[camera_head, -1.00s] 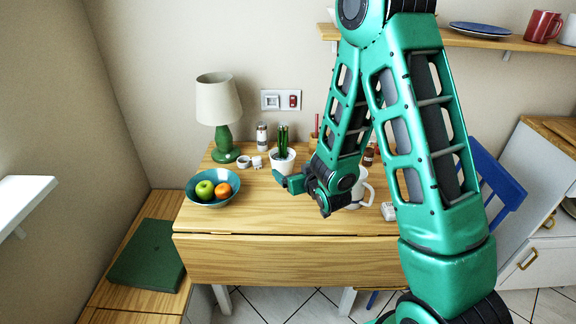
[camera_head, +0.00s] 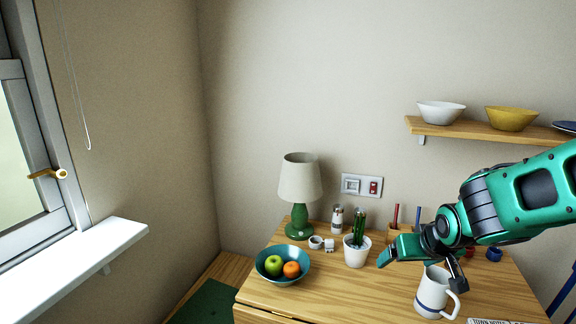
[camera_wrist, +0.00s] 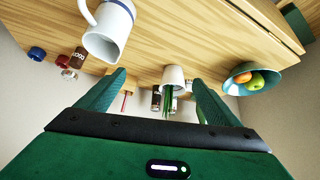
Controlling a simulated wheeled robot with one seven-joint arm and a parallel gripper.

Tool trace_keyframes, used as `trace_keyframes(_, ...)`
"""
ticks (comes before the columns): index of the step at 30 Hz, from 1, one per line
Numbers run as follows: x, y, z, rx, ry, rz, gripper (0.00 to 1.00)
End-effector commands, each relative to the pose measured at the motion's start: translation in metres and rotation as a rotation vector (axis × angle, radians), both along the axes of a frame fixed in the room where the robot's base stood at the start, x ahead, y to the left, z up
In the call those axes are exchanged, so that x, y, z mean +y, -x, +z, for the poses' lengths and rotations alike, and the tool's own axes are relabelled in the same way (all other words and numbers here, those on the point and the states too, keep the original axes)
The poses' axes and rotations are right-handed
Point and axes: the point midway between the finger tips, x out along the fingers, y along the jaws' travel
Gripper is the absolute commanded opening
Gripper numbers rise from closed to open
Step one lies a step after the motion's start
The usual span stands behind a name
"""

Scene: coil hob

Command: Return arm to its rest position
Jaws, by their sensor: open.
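My gripper (camera_head: 422,268) is at the right in the head view, on the end of my green arm, which comes in from the right edge. It hangs over the wooden table, above and near a white jug with a blue band (camera_head: 432,294). In the wrist view my gripper's two green fingers (camera_wrist: 158,95) stand apart with nothing held between them. A potted cactus (camera_wrist: 172,78) shows beyond the gap between them. The jug is also in the wrist view (camera_wrist: 108,32), at upper left, clear of the fingers.
The table (camera_head: 355,290) holds a green lamp (camera_head: 299,222), a teal fruit bowl (camera_head: 268,275) and small jars. A wall shelf (camera_head: 470,129) with bowls is at right. A window sill (camera_head: 75,258) juts out at left. Space above the table's left side is free.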

Motion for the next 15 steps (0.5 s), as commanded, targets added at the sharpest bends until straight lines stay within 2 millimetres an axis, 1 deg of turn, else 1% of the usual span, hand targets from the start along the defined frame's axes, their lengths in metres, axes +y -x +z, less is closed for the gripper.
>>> trace_keyframes(1, -0.002, 0.014, 0.012, 0.025, -0.002, -0.001, 0.86)
trace_keyframes(10, -0.005, 0.109, 0.051, 0.224, -0.012, 0.012, 0.86)
trace_keyframes(11, -0.014, 0.119, 0.05, 0.252, -0.015, -0.013, 0.86)
trace_keyframes(12, -0.035, 0.133, 0.045, 0.294, -0.024, -0.08, 0.86)
trace_keyframes(14, -0.058, 0.156, 0.04, 0.352, -0.042, -0.165, 0.86)
trace_keyframes(15, -0.072, 0.172, 0.038, 0.389, -0.057, -0.217, 0.86)
